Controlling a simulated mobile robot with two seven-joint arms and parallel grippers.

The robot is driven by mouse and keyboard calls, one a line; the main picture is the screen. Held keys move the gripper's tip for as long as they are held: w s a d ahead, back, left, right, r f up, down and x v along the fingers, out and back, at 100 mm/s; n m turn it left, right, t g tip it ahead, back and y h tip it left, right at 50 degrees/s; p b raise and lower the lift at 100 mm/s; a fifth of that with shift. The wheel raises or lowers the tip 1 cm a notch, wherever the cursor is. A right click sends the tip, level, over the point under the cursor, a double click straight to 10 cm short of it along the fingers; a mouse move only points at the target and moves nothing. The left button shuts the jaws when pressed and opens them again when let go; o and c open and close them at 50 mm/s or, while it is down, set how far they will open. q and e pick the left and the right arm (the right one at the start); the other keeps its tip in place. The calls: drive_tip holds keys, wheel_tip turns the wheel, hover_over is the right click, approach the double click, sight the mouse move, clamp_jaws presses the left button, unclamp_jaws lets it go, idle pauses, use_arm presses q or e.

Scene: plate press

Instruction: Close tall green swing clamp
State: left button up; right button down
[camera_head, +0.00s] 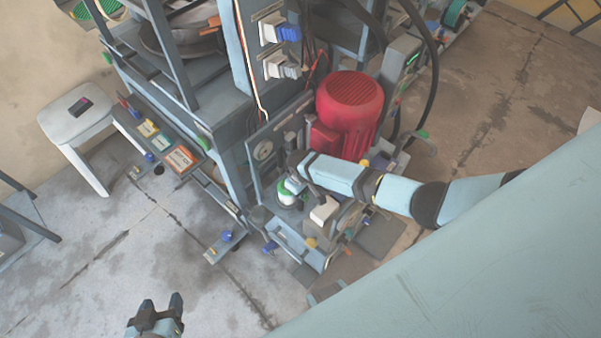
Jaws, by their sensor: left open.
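My left gripper (161,312) is at the bottom left edge, open and empty, with its two dark fingers apart above the bare floor. My right arm comes in from the right, and its gripper (294,178) is at the front of the press machine. Its fingers are small and partly hidden, so I cannot tell whether they are open or shut. Just below it is a green and white round part (289,194); contact is unclear. A small green-tipped lever (422,135) stands right of the red motor. I cannot tell which green part is the tall swing clamp.
The red motor (349,108) stands just behind my right arm. The machine's grey-blue upright (232,165) is to its left, with blue and white switches (281,33) above. A white stool (77,112) stands at the left. The lower-left floor is mostly clear.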

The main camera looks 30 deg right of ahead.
idle(0.4)
drive_tip(key=c, duration=1.1)
unclamp_jaws()
wheel_tip(320, 180, up, 14)
drive_tip(key=p, duration=0.3)
drive_tip(key=shift+f+p, duration=0.1)
drive_tip(key=shift+p, duration=0.2)
